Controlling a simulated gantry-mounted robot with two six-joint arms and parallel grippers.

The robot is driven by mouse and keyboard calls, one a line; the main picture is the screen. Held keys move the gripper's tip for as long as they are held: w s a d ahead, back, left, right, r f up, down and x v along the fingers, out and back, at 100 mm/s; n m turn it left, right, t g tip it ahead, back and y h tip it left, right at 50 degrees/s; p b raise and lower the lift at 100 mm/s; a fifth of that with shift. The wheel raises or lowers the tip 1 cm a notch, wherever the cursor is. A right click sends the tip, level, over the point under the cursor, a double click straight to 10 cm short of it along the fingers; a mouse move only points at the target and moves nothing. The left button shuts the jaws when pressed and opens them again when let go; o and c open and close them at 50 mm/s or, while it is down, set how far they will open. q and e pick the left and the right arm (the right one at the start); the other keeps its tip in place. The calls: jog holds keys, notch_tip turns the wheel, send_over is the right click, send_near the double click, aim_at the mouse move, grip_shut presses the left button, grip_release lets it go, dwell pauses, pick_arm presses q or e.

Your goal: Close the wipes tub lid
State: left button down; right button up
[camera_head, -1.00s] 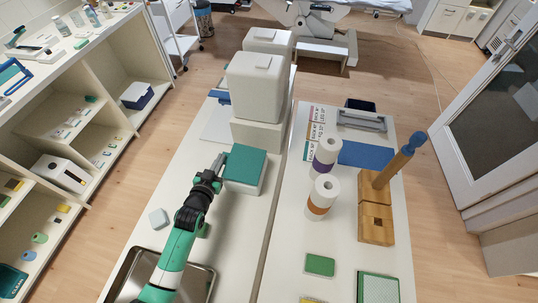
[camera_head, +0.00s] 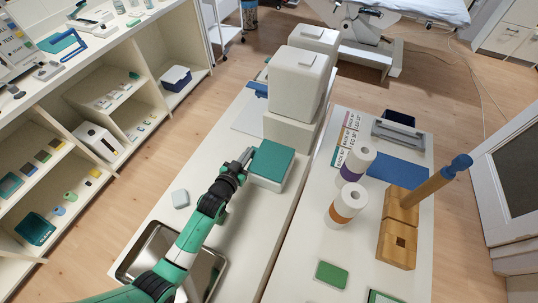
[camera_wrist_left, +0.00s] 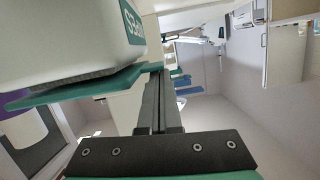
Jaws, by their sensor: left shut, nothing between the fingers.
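The wipes tub (camera_head: 268,182) is a white box with a green lid (camera_head: 272,160), on the left bench just in front of a large white box. In the left wrist view the tub (camera_wrist_left: 65,35) appears upside down, and its lid (camera_wrist_left: 85,90) lies along it with a narrow dark gap visible. My left gripper (camera_head: 247,154) is shut and empty, with its fingertips at the left edge of the lid. In the left wrist view its fingers (camera_wrist_left: 155,85) reach the lid's edge; I cannot tell whether they touch it. My right gripper is not in view.
Large white boxes (camera_head: 296,85) stand behind the tub. A metal tray (camera_head: 150,252) and a small pale block (camera_head: 180,198) are nearer. The right bench holds paper rolls (camera_head: 346,205) and a wooden block with a blue-topped post (camera_head: 398,240). Bare bench lies in front of the tub.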

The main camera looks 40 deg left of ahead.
pick_arm(q)
notch_tip(320, 180, up, 5)
jog(key=p, duration=0.4)
jog(key=shift+f, duration=0.1)
jog(key=p+v, duration=0.1)
jog(key=v, duration=0.9)
jog(key=shift+f+p, duration=0.35)
jog(key=shift+f, duration=0.05)
